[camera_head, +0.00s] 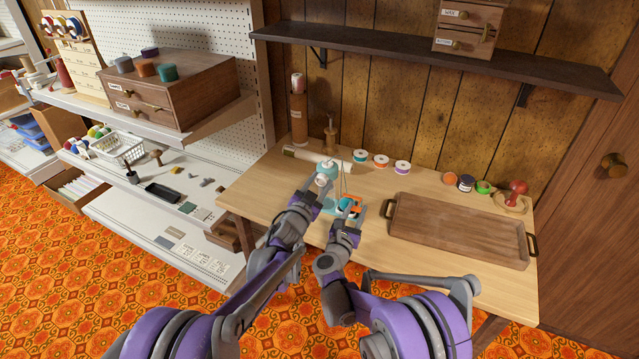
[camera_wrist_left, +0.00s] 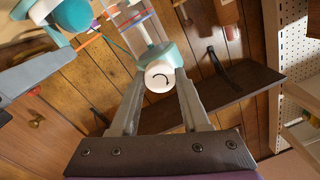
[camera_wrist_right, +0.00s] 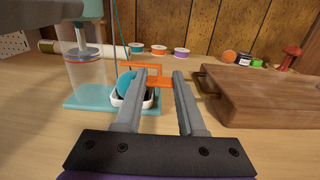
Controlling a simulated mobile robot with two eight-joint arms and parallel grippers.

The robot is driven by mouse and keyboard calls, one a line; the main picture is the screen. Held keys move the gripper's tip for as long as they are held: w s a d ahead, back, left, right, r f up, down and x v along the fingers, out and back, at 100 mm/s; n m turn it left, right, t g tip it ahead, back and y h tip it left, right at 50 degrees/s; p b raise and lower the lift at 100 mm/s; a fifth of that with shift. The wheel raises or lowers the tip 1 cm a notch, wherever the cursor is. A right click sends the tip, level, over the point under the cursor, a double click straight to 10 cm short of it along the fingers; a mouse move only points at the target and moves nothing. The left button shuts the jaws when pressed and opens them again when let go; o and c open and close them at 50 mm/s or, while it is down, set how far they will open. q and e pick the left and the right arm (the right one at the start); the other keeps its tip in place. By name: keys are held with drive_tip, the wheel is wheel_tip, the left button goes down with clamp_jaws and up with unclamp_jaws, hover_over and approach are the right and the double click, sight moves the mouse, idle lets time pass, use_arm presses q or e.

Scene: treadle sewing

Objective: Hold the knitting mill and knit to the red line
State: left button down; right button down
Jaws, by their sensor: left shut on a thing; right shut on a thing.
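The knitting mill has a teal base (camera_wrist_right: 90,98), a clear cylinder (camera_wrist_right: 84,70) and a teal head (camera_head: 328,170). A red line (camera_wrist_right: 84,60) rings the cylinder. My right gripper (camera_wrist_right: 158,75) is shut on an orange part (camera_wrist_right: 158,81) beside the mill. A teal yarn ball (camera_wrist_right: 126,83) sits in a white cup left of it, partly behind a finger. Teal yarn rises from there.
A wooden tray (camera_head: 460,232) with dark handles lies right of the mill. Several spools (camera_head: 381,161) stand along the back of the table (camera_head: 270,185). A pale roll (camera_head: 305,155) lies behind the mill. A dark shelf (camera_head: 430,58) hangs above.

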use_arm(q)
drive_tip(key=shift+c, duration=1.9)
unclamp_jaws()
drive_tip(key=v, duration=1.2)
